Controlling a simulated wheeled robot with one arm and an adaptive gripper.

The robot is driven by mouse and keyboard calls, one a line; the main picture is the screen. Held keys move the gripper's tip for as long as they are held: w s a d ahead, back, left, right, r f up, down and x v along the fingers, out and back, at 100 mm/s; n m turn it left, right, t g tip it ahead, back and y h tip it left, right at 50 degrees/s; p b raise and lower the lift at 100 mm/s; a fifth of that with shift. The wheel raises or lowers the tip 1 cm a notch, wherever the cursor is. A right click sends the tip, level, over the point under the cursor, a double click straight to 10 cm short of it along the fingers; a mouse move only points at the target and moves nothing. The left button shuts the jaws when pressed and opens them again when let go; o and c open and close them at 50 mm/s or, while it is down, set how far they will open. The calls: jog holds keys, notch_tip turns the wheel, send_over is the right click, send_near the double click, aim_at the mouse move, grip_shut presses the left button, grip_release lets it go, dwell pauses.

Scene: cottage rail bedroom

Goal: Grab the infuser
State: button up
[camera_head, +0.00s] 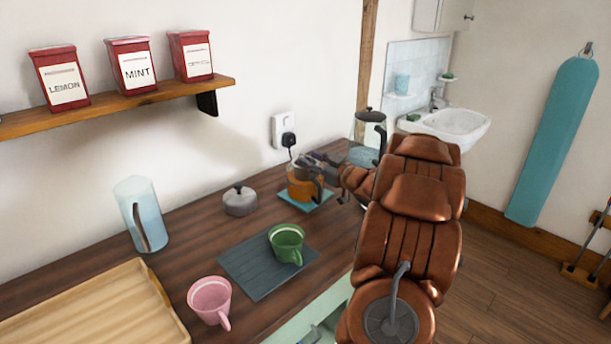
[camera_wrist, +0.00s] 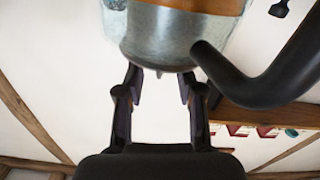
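A glass pot (camera_head: 301,189) with amber contents and a dark handle stands on a teal mat (camera_head: 314,204) near the wall. Its metal top, perhaps the infuser, shows in the wrist view as a grey cylinder (camera_wrist: 165,48) with a small dark knob, upside down in the picture. A separate infuser body is not clearly visible. My gripper (camera_head: 322,160) is at the top of the pot, partly hidden by my arm. In the wrist view my gripper (camera_wrist: 160,80) has its fingers apart, one on each side of the knob; contact cannot be told.
A black-handled glass press (camera_head: 369,128) stands behind my arm. A grey lidded pot (camera_head: 240,201), a clear pitcher (camera_head: 141,215), a green mug (camera_head: 286,243), a pink mug (camera_head: 209,297) and a wooden tray (camera_head: 95,310) are on the counter. A shelf (camera_head: 120,104) with red tins hangs above.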

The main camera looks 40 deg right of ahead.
aim_at(301, 154)
jog(key=w, duration=0.3)
jog(key=shift+w+r+p, duration=0.1)
jog(key=shift+w+p, duration=0.1)
jog(key=shift+p, duration=0.2)
jog(key=shift+w, duration=0.7)
jog(key=shift+d, duration=0.1)
grip_shut()
